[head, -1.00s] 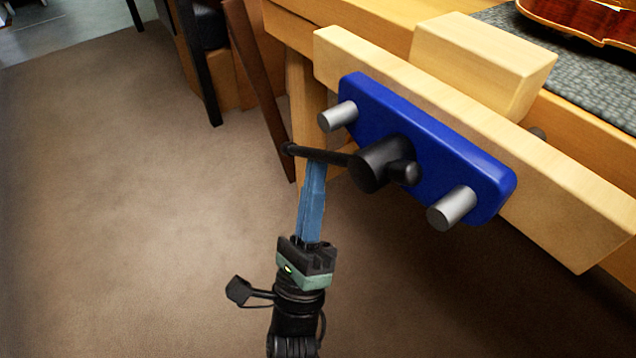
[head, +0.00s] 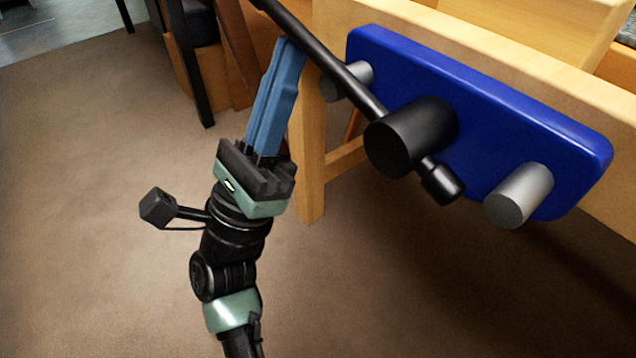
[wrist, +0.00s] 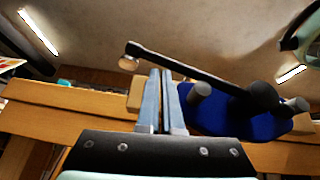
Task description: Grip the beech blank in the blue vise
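The blue vise jaw plate (head: 500,120) is fixed to a pale wooden jaw board (head: 570,85), with a steel rod at each side. A black screw hub (head: 410,135) carries a black handle bar (head: 340,75), which slopes up to the left. The pale beech blank (head: 540,25) stands behind the jaw board, partly cut off by the frame top. My gripper (head: 288,48) has its blue fingers close together, their tips at the bar's upper-left part. In the wrist view the bar (wrist: 185,67) crosses at the fingertips and seems outside the narrow finger gap.
The bench leg (head: 308,140) stands just right of my fingers. Dark chair or stool legs (head: 195,70) stand at upper left. The carpeted floor at left is clear. The wrist view also shows the blue plate (wrist: 230,120) right of the fingers.

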